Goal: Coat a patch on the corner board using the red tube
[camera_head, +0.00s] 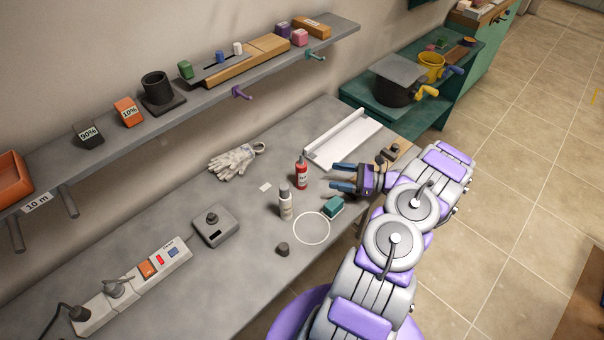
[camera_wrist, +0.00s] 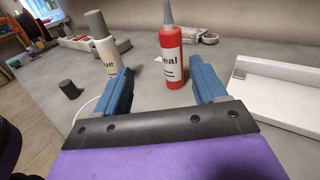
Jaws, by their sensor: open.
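The red tube (camera_head: 301,172) stands upright on the grey bench, with a pointed grey nozzle and a white label. In the wrist view the red tube (camera_wrist: 170,56) shows beyond and between my fingers, and its label ends in "eal". My gripper (camera_head: 342,178) is open and empty, its blue fingers pointing at the tube from the right. It also shows in the wrist view (camera_wrist: 165,85). The white corner board (camera_head: 343,138), an L-shaped piece, lies on the bench behind my gripper; the wrist view shows it at the right (camera_wrist: 285,92).
A white bottle (camera_head: 286,203) labelled "ue" in the wrist view stands left of the tube. A teal block (camera_head: 333,206), a white ring (camera_head: 311,229) and a dark cap (camera_head: 282,249) lie nearer. Gloves (camera_head: 236,161) lie behind left. A shelf (camera_head: 205,92) overhangs the back.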

